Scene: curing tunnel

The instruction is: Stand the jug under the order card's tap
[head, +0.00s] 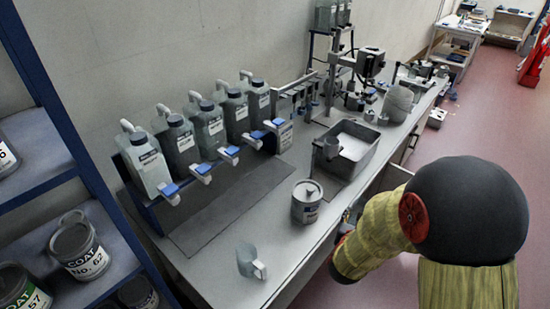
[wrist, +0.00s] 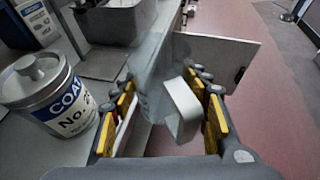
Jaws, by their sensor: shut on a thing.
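My gripper (wrist: 168,105) has its yellow-padded fingers shut on a pale translucent jug (wrist: 152,72), with the white handle (wrist: 182,110) between the fingers. The gripper is at the bench's front edge, right of the lidded can; my arm mostly hides it and the held jug in the head view. A rack on the bench holds several labelled bottles (head: 202,125) with blue-topped taps (head: 202,171). A small printed card (head: 285,137) is at the rack's far end, its text unreadable. Another pale jug (head: 247,262) stands on the near bench.
The lidded can (head: 306,203) is close left of my gripper, also in the wrist view (wrist: 45,95). A grey basin (head: 352,150) with a dark cup (head: 331,148) stands beyond. A pale panel (wrist: 215,55) juts out ahead. The bench before the taps (head: 225,205) is clear.

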